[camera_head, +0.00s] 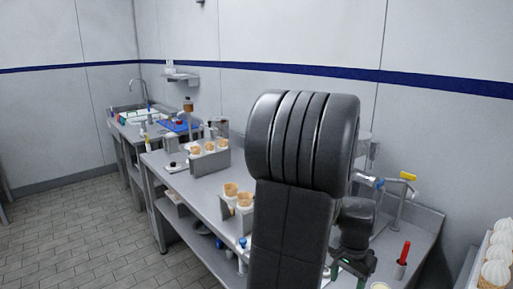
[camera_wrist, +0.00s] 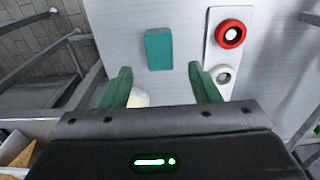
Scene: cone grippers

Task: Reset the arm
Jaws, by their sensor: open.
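My gripper (camera_wrist: 160,72) shows in the wrist view with its two green fingers spread apart and nothing held between them. A teal block (camera_wrist: 159,48) on a pale metal surface (camera_wrist: 185,20) lies beyond the fingertips. A pale round thing (camera_wrist: 140,99) shows partly behind the left finger; I cannot tell what it is. In the head view my dark arm stands upright over the right part of the metal counter (camera_head: 205,190).
A panel with a red ring (camera_wrist: 230,33) and a grey-white knob (camera_wrist: 224,74) is right of the fingers. Cone holders (camera_head: 211,163) stand on the counter. A red-topped object (camera_head: 404,253) and white-topped cones (camera_head: 496,273) are at the right. The floor (camera_head: 70,225) at left is clear.

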